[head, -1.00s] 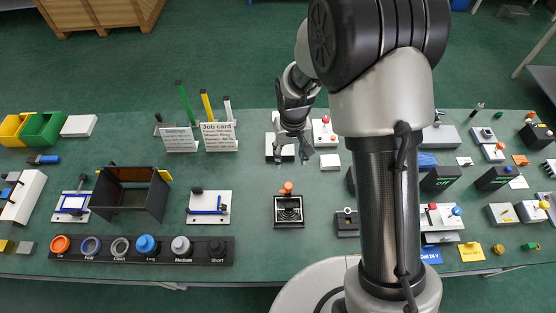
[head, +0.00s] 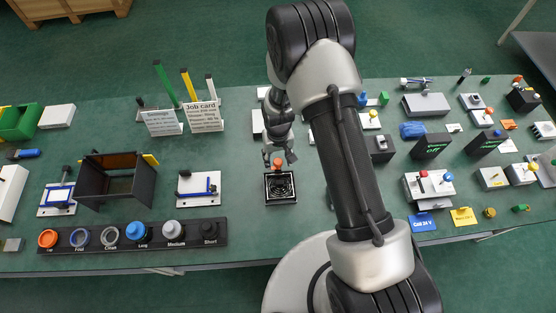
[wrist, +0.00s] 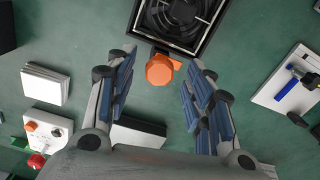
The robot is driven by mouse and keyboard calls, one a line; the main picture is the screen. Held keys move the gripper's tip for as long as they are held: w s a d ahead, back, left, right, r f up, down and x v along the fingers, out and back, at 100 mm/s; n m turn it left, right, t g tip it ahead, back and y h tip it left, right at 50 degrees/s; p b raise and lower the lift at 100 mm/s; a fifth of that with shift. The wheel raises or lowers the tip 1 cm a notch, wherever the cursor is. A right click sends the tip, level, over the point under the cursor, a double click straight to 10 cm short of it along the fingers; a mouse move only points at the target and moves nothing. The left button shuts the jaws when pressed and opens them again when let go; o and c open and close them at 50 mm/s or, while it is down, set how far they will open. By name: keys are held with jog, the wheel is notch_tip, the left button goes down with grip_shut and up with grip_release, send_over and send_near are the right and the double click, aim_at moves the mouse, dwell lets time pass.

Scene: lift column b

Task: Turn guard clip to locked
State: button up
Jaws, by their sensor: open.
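The guard clip shows as an orange knob (head: 277,162) at the back edge of a square black fan guard (head: 281,188). In the wrist view the orange clip (wrist: 160,70) sits on a small tab at the near edge of the fan guard (wrist: 178,42). My gripper (head: 280,156) points down at the clip. In the wrist view its two blue-padded fingers (wrist: 161,62) are apart, one on each side of the clip, with gaps visible and nothing held. How high the fingertips are above the clip I cannot tell.
A white panel with a blue handle (head: 199,187) stands left of the fan guard. A black rack of round caps (head: 130,235) lies at the front left. Job cards (head: 205,116) stand behind. Several switch boxes (head: 432,146) fill the right side. Bare green table surrounds the fan guard.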

jog(key=shift+f, duration=0.5)
jog(key=c, duration=1.1)
